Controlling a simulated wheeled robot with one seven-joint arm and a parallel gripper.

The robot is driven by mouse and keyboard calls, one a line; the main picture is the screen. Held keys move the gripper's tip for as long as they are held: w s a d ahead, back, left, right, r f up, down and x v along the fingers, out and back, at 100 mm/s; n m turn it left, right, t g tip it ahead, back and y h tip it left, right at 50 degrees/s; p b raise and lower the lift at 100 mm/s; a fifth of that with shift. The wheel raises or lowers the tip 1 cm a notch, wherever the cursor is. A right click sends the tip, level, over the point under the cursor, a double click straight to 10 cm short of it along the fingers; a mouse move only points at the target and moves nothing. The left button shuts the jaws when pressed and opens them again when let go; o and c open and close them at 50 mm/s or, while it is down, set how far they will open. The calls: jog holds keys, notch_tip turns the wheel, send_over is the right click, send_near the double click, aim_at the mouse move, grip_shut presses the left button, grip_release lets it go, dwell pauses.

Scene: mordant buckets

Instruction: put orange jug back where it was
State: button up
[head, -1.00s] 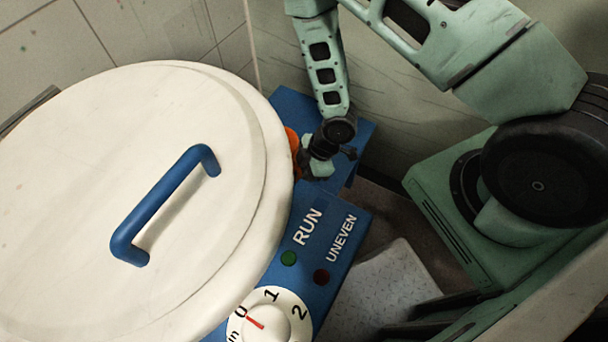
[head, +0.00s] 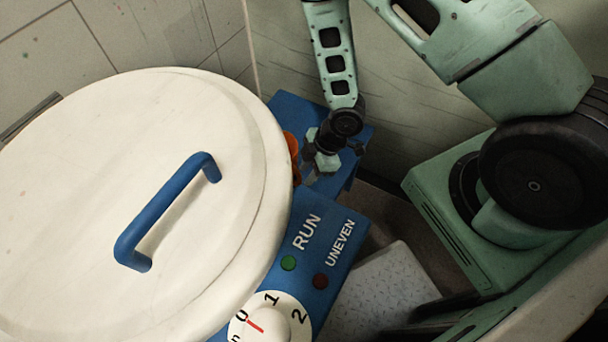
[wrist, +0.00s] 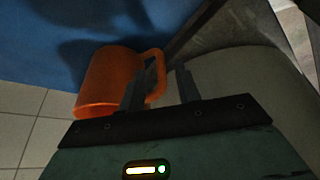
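The orange jug (head: 291,146) shows as a sliver in the head view, beside the white lid's right edge at the blue ledge. Most of it is hidden by the lid and my gripper. In the wrist view the jug (wrist: 104,82) is at the left, with its handle on the right side. My gripper (head: 318,163) is just right of the jug in the head view. In the wrist view my gripper's two fingers (wrist: 161,75) are apart, and part of the handle shows between them. I cannot tell whether a finger touches it.
The big white lid (head: 70,200) with its blue handle (head: 160,215) fills the left. The blue panel (head: 325,235) carries the RUN and UNEVEN lights and a dial (head: 270,322). A wall stands close behind the ledge (head: 340,180). A grey textured plate (head: 380,290) lies lower right.

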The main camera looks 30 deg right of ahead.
jog(key=p+v, duration=0.1)
jog(key=v, duration=0.7)
jog(key=shift+r, duration=0.2)
jog(key=shift+s, duration=0.1)
